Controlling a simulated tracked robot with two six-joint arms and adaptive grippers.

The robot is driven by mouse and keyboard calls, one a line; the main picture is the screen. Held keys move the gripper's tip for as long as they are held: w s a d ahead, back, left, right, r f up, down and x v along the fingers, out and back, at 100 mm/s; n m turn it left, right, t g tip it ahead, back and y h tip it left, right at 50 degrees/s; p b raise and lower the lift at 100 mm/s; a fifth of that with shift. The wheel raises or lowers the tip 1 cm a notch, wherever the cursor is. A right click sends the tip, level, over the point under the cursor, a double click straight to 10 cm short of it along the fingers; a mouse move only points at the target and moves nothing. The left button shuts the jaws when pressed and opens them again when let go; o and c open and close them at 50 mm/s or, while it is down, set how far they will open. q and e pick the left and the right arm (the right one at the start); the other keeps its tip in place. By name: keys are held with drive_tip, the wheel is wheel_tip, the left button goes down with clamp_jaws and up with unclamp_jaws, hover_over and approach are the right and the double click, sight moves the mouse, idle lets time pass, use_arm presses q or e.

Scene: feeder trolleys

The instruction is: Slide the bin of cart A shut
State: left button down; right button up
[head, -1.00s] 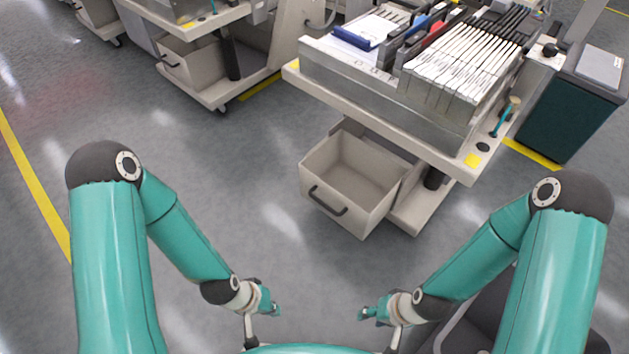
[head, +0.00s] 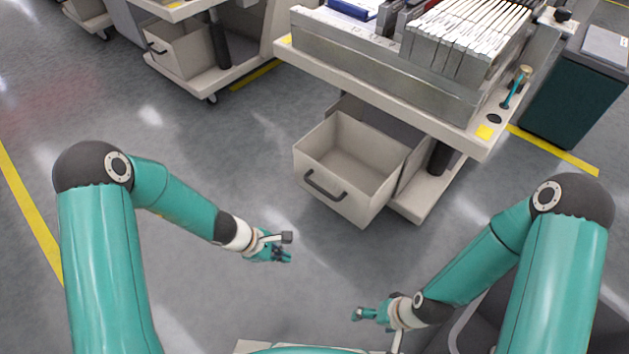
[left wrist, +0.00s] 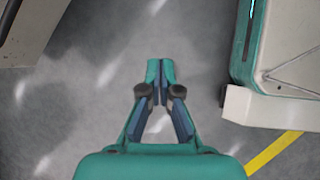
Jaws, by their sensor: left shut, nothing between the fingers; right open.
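The open bin (head: 333,190), a pale box with a dark handle (head: 325,186) on its front, sticks out from under the nearest cart (head: 385,85). I take this cart to be cart A; no label is readable. The bin looks empty. My left gripper (head: 285,256) is shut and empty, in front of the bin and lower left of its handle, apart from it. Its shut fingers (left wrist: 160,75) show over bare floor in the left wrist view. My right gripper (head: 358,314) is low in front, apart from the bin.
A second cart with its own bin (head: 175,50) stands at the upper left. A dark green box (head: 575,105) stands right of the near cart. The cart top holds several feeders (head: 465,40). The floor before the bin is clear.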

use_arm(q)
drive_tip(key=w+n+t+h+b, duration=0.1)
drive_tip(key=w+n+t+b, duration=0.3)
drive_tip(key=w, duration=0.6)
drive_tip(key=n+t+b, duration=0.1)
drive_tip(key=n+t, duration=0.3)
drive_tip(key=n, duration=0.2)
approach(319, 167)
drive_tip(key=shift+n, duration=0.3)
drive_tip(key=b+x, duration=0.2)
drive_tip(key=f+b+x, duration=0.1)
drive_tip(key=x, duration=0.2)
drive_tip(key=shift+s+a+b, duration=0.15)
drive_tip(key=shift+b, duration=0.2)
drive_tip(key=shift+w+d+r, duration=0.1)
drive_tip(key=shift+w+d, duration=0.4)
drive_tip(key=shift+w, duration=0.2)
use_arm(e)
wheel_tip(319, 167, down, 10)
drive_tip(key=shift+f, duration=0.2)
